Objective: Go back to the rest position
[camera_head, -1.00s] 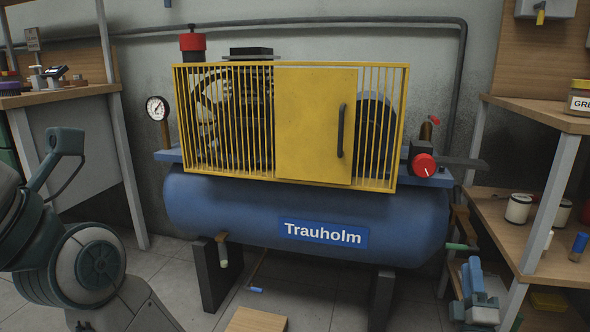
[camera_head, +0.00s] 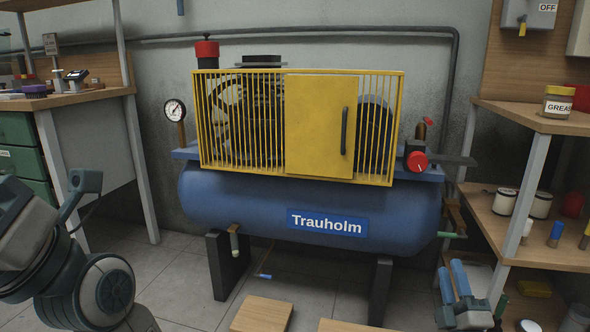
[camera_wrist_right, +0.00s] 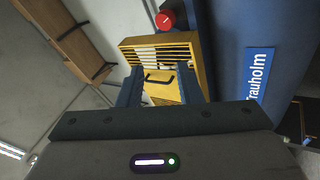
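My right gripper (camera_head: 453,275) is low at the right in the head view, in front of the shelf's lower part. Its two blue fingers point up and have nothing between them. In the right wrist view the fingers (camera_wrist_right: 160,85) stand apart, open and empty, with the yellow cage beyond them. My left arm shows at the lower left of the head view, but its gripper is out of view. A blue compressor tank (camera_head: 250,205) labelled Trauholm stands in the middle. Its yellow door (camera_head: 318,125) looks closed in the yellow cage.
A pressure gauge (camera_head: 174,110) is left of the cage and a red knob (camera_head: 417,162) right of it. A workbench (camera_head: 75,97) with green drawers is at the left. A shelf (camera_head: 545,122) with jars is at the right. Floor shows in front of the tank.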

